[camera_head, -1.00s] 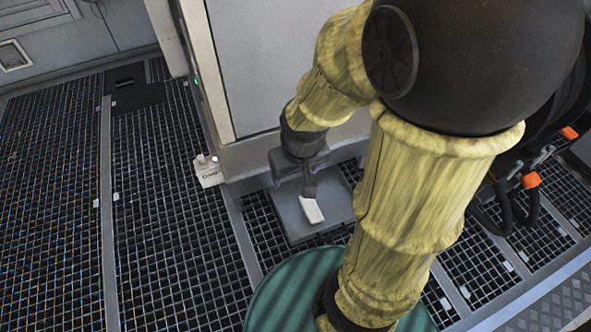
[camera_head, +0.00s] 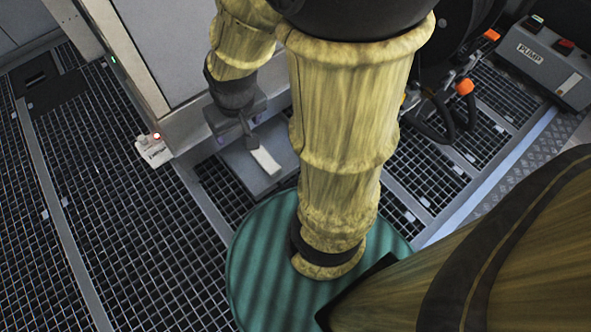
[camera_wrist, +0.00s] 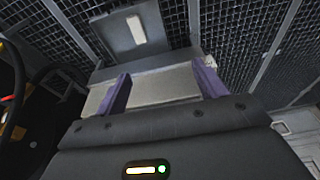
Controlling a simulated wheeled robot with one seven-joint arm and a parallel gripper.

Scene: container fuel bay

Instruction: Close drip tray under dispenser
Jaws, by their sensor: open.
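The drip tray (camera_head: 278,150) is a shallow grey tray low at the foot of the pale dispenser cabinet (camera_head: 170,45), standing out over the floor grating. A white strip (camera_head: 265,161) lies on it. The tray also shows at the top of the wrist view (camera_wrist: 108,38), with the white strip (camera_wrist: 136,30). My gripper (camera_wrist: 164,80) is open, its two purple fingers wide apart with a pale surface seen between them. In the head view my gripper (camera_head: 246,132) is at the tray's cabinet side. Whether it touches the tray cannot be told. My arm hides part of the tray's right side.
A small white box with a red light (camera_head: 154,148) sits at the cabinet's left corner. Black hoses with orange fittings (camera_head: 465,87) and a grey pump box (camera_head: 547,60) are at the right. A green round surface (camera_head: 265,270) lies below my arm. Left grating is clear.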

